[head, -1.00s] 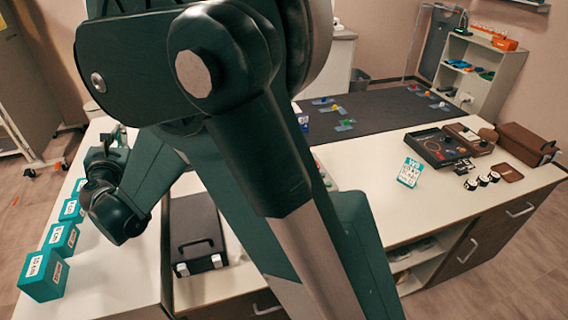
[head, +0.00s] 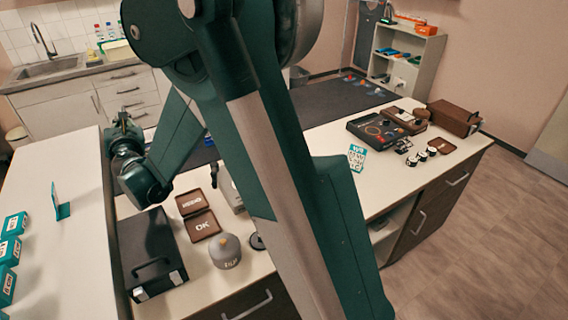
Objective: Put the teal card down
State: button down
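A thin teal card or stand (head: 61,203) stands upright on the white counter at the left, apart from my gripper. A white card with a teal top and dark marks (head: 357,158) stands on the right counter; I cannot tell which of the two is the task's card. My gripper (head: 122,122) is at the far end of my arm, left of the middle, beyond my wrist. It is small and partly hidden by the wrist. Its fingers cannot be made out, and no card shows in it.
Teal boxes (head: 10,252) line the left counter (head: 75,265).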

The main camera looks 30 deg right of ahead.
jog(key=w+d+b, duration=0.1)
jog(key=w+d, duration=0.1)
jog(key=d, duration=3.1)
jog(key=s+d, duration=0.5)
jog(key=d, duration=0.6)
jog(key=s+d+b, duration=0.1)
jog(key=s+d, duration=0.3)
jog(key=d, duration=0.6)
jog(key=s+d, duration=0.5)
jog(key=d, duration=0.6)
notch_tip(320, 180, down, 13)
jog(key=shift+a+y, duration=0.3)
jog(key=shift+a, duration=0.05)
jog(key=shift+f+b, duration=0.85)
jog(key=shift+f, duration=2.15)
